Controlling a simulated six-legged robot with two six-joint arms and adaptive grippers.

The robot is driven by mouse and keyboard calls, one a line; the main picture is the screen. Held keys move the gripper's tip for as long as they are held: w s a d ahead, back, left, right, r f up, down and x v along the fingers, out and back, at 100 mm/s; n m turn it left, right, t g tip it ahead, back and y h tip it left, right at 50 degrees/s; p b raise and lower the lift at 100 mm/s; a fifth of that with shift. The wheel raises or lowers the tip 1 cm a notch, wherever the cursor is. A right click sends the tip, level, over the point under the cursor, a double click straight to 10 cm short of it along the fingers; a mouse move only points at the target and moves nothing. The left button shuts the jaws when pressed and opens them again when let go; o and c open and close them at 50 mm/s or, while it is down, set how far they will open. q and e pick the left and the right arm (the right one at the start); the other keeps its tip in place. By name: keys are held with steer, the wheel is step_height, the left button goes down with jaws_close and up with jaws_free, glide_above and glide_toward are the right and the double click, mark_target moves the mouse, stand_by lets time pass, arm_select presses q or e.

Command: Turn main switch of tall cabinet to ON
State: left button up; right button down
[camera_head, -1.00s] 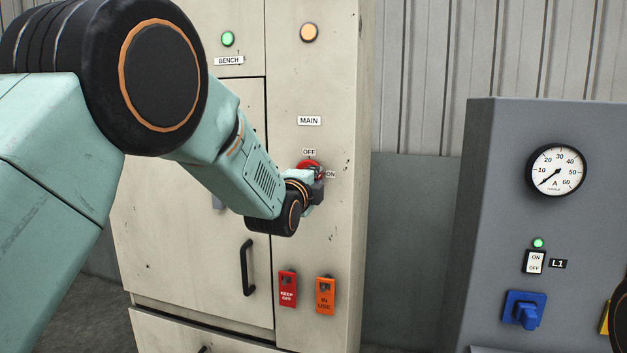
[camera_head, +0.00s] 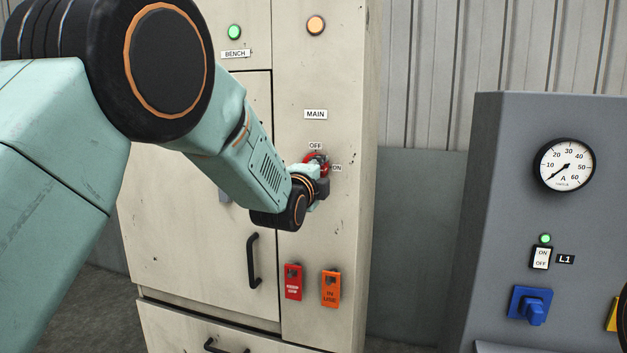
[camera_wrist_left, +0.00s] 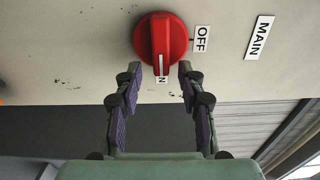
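The red main switch (camera_head: 316,158) is a round knob on the tall cabinet (camera_head: 335,215), below the MAIN label (camera_head: 316,114). In the left wrist view the knob (camera_wrist_left: 163,38) has a raised grip bar with a white line. That line points at the ON label (camera_wrist_left: 161,80), not at the OFF label (camera_wrist_left: 201,39). My left gripper (camera_head: 321,183) is at the switch and partly covers it. In the left wrist view its two fingers (camera_wrist_left: 160,72) are apart, one on each side of the bar's ON end, with gaps. My right gripper is not in view.
A red tag (camera_head: 293,282) and an orange IN USE tag (camera_head: 331,288) hang below the switch. A black door handle (camera_head: 253,260) is to their left. A grey panel (camera_head: 490,200) with a gauge and blue switch stands to the right.

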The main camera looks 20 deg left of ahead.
arm_select(q)
steer(key=s, duration=1.1)
steer(key=shift+s+a, duration=0.2)
steer(key=shift+s, duration=0.1)
steer(key=s+a+f+n+g+b, duration=0.1)
steer(key=s+f+n+g, duration=0.3)
steer(key=f, duration=0.6)
steer(key=s+a+f+n+g, duration=0.1)
steer(key=s+f+n, duration=0.4)
steer(key=f, duration=0.5)
steer(key=s+f+n+g+b, duration=0.1)
steer(key=s+f+n+g, duration=0.2)
steer(key=f+n, duration=0.5)
steer(key=s+f+n+g+b, duration=0.1)
steer(key=s+f+g, duration=0.4)
steer(key=s+f, duration=0.8)
steer(key=s+a+f+n+g+b, duration=0.1)
steer(key=s+f+g+b, duration=0.2)
steer(key=s+f, duration=1)
steer(key=s+g, duration=0.2)
steer(key=s, duration=0.4)
steer(key=shift+s+a+f+y, duration=0.15)
steer(key=shift+s+f+y, duration=0.15)
steer(key=shift+s+f, duration=0.1)
